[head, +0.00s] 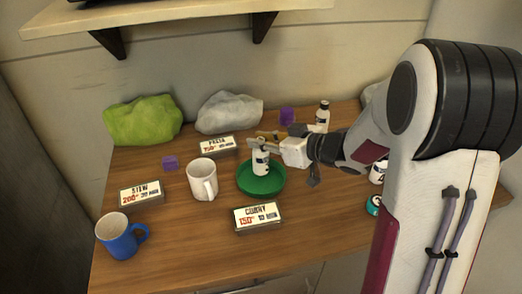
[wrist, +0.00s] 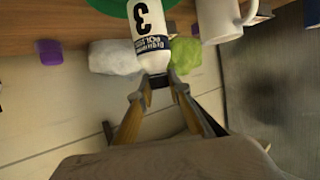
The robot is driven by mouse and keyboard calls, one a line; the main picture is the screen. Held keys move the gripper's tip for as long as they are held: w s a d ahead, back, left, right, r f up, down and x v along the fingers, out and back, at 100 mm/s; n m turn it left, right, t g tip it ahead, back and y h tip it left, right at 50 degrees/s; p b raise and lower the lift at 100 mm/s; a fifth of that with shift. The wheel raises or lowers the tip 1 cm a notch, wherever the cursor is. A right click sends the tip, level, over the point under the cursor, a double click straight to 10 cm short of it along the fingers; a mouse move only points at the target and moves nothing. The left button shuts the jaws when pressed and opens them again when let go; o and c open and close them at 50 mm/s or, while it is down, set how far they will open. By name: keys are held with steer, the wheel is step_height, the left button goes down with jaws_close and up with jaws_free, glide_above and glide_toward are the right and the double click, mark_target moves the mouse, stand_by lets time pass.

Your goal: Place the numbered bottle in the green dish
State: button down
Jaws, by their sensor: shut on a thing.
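A white bottle (head: 260,163) with a dark label stands over the green dish (head: 244,186) in the head view. In the wrist view the bottle (wrist: 152,30) shows a black number 3. My gripper (head: 256,142) is shut on the neck of the bottle, reaching in from the right. The wrist view also shows my gripper's fingers (wrist: 154,84) around the dark neck. The bottle looks upright and its base is at or just above the dish's inside; I cannot tell whether it touches. Part of the green dish (wrist: 112,4) shows behind the bottle in the wrist view.
A white mug (head: 202,180) stands close left of the dish. A CURRY sign (head: 258,217) is in front, a PELLE-like sign (head: 218,147) behind. A blue mug (head: 119,238) stands front left. Another bottle (head: 322,116) stands at the back right. Bare table lies right of the CURRY sign.

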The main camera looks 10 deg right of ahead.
mark_target(261, 151)
steer(key=shift+f, duration=1.85)
steer(key=shift+f, duration=0.15)
steer(key=c, duration=1.9)
jaws_free()
steer(key=shift+d+r, duration=0.1)
steer(key=shift+r, duration=0.1)
steer(key=v, duration=1.2)
steer(key=shift+w, duration=0.1)
